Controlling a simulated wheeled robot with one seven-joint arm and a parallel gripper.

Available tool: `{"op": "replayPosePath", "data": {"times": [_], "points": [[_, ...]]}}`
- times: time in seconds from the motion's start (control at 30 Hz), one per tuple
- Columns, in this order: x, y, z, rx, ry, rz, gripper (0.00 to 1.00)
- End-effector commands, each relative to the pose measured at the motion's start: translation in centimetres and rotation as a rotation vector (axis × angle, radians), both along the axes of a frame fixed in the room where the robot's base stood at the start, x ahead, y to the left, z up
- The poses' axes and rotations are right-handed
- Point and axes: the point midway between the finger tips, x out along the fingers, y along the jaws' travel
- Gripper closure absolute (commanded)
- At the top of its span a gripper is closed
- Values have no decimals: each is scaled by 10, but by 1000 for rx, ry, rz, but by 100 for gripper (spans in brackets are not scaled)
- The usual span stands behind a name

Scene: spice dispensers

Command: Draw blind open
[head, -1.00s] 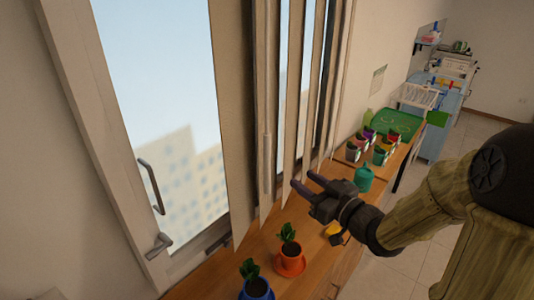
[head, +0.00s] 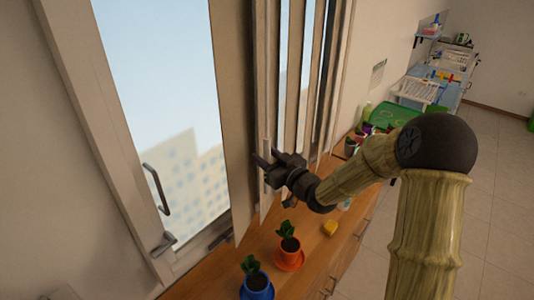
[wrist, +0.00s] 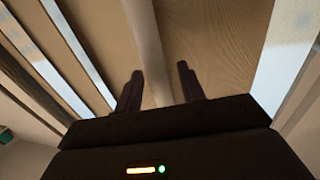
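The vertical blind hangs at the window as several long beige slats (head: 236,110), bunched toward the right, with the left part of the glass uncovered. My gripper (head: 262,158) is at the lower part of the slats in the head view. In the wrist view my gripper (wrist: 160,70) has its two dark fingers apart. A pale rod-like handle (wrist: 147,40) runs up between them, in front of a wide slat (wrist: 205,45). The fingers do not visibly close on the handle, and its lower part is hidden behind my gripper.
A blue pot (head: 257,287) and an orange pot (head: 289,257) with plants stand on the wooden counter (head: 318,262) below. A window handle (head: 157,190) sticks out at left. Spice containers and a green tray (head: 397,116) are farther back.

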Motion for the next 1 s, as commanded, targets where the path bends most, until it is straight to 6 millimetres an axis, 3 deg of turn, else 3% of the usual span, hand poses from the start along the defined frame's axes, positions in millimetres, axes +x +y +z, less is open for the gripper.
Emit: {"op": "replayPosePath", "data": {"times": [0.23, 0.43, 0.47, 0.77, 1.0], "points": [[1, 0, -1, -1, 1, 0, 61], [1, 0, 0, -1, 1, 0, 98], [1, 0, 0, -1, 1, 0, 100], [2, -1, 0, 0, 0, 0, 100], [15, -11, 0, 1, -2, -1, 100]]}}
